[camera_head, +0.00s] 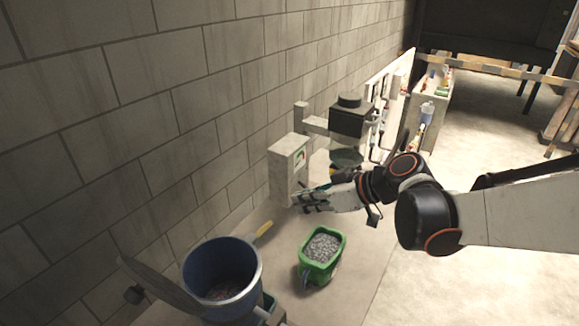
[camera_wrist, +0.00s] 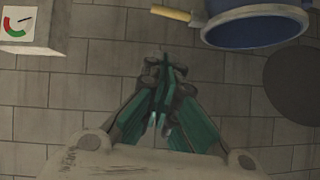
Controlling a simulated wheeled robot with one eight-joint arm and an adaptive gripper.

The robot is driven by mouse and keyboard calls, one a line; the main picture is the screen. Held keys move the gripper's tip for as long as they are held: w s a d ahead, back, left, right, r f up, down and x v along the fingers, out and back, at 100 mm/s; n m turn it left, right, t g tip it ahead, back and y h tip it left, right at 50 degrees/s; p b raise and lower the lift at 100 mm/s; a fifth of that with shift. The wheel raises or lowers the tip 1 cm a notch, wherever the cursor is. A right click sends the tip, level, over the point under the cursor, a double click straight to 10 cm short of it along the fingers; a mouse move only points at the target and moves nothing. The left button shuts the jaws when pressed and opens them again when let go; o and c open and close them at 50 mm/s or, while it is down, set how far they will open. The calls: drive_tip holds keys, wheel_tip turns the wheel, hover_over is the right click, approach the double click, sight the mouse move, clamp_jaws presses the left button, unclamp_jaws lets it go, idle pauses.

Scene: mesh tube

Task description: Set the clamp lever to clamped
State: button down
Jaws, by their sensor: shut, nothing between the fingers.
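My gripper (camera_head: 308,201) has teal fingers and is beside the pale box (camera_head: 288,165) with a small red-green gauge, in front of the block wall. In the wrist view my gripper (camera_wrist: 162,70) has its fingers together at the tips and holds nothing. The box's gauge face (camera_wrist: 19,22) shows at the top left there, apart from the fingers. I cannot make out the clamp lever for certain in either view; my gripper and arm hide part of the area beside the box.
A black unit (camera_head: 350,120) stands behind the box, above a dark bowl (camera_head: 346,158). A green bin of gravel (camera_head: 322,246), a blue bucket (camera_head: 222,272) and a yellow handle (camera_head: 263,229) are nearer on the bench. Open floor lies to the right.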

drive_tip(key=shift+w+r, duration=0.1)
drive_tip(key=shift+w, duration=0.1)
hover_over(262, 230)
drive_tip(key=w+d, duration=0.2)
drive_tip(key=d, duration=0.1)
wheel_tip(262, 230, down, 6)
drive_tip(key=f, duration=0.3)
drive_tip(key=shift+s+a+f+b, duration=0.2)
drive_tip(key=shift+a+b, duration=0.05)
drive_tip(key=shift+b, duration=0.1)
